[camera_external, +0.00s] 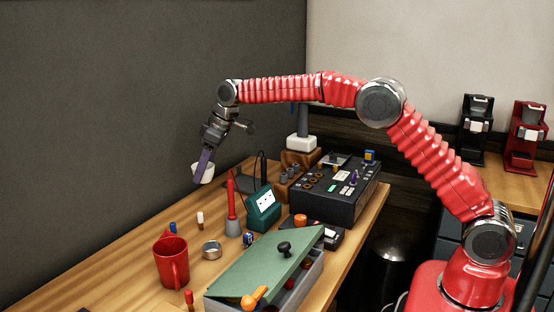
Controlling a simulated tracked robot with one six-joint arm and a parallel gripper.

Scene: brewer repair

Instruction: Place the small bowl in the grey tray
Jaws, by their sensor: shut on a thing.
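My gripper (205,163), with purple fingers, is shut on a small white bowl (203,176). It holds the bowl in the air at the far left edge of the table, by the dark wall. The fingers hide part of the bowl. A grey, low-walled box (304,290), possibly the grey tray, stands at the front of the table. A slanted green panel (262,265) covers much of it, and some red things show inside. A flat dark grey thing (240,182) lies at the back of the table, partly hidden; I cannot tell what it is.
A red mug (171,262) and a small metal dish (211,251) stand at the front left. A red soldering-iron-like tool (231,205), a teal meter (263,208) and a black control box (335,188) crowd the middle and back. Bare wood shows around the mug and dish.

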